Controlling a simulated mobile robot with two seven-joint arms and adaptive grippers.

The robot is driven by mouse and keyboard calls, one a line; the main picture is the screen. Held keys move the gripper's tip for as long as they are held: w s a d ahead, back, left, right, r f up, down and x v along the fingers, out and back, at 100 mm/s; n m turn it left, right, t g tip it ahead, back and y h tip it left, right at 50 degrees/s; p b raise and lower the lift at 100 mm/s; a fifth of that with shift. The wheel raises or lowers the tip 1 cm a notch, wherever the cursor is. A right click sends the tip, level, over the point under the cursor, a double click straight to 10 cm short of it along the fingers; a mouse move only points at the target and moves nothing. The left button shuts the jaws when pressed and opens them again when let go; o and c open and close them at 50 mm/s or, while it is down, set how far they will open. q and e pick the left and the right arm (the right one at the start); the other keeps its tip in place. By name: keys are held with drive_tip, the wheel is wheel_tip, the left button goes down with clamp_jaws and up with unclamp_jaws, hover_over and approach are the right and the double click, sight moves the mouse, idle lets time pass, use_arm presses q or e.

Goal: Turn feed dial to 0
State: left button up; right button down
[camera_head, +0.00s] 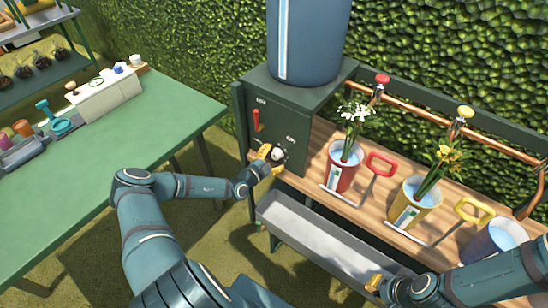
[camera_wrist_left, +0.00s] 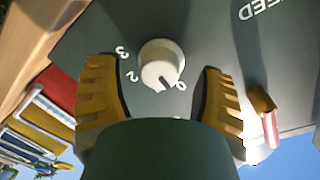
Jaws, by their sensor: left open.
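The feed dial is a round white knob (camera_wrist_left: 160,65) on the dark green feeder box (camera_head: 277,95), with numerals 3, 2 and what looks like 0 around it. Its dark pointer mark faces the lower right in the left wrist view, close to the 0-like numeral; part of the scale is hidden. My left gripper (camera_wrist_left: 160,100) is open, its yellow fingers on either side of the knob with visible gaps. In the head view my left gripper (camera_head: 268,158) is at the box's front, by the knob (camera_head: 278,154). My right gripper (camera_head: 375,283) is low at right, near the trough; its opening is unclear.
A red lever (camera_head: 256,120) is on the box above the dial. A blue tank (camera_head: 310,40) stands on top. Flower buckets, red (camera_head: 342,172) and yellow (camera_head: 410,205), stand on the wooden bench to the right. A grey trough (camera_head: 320,240) lies below. A green table (camera_head: 100,150) is left.

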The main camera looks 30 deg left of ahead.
use_arm(q)
drive_tip(key=s+a, duration=0.1)
drive_tip(key=s, duration=1.1)
drive_tip(key=shift+a+r, duration=0.3)
drive_tip(key=shift+r, duration=0.05)
drive_tip(key=shift+w, duration=0.1)
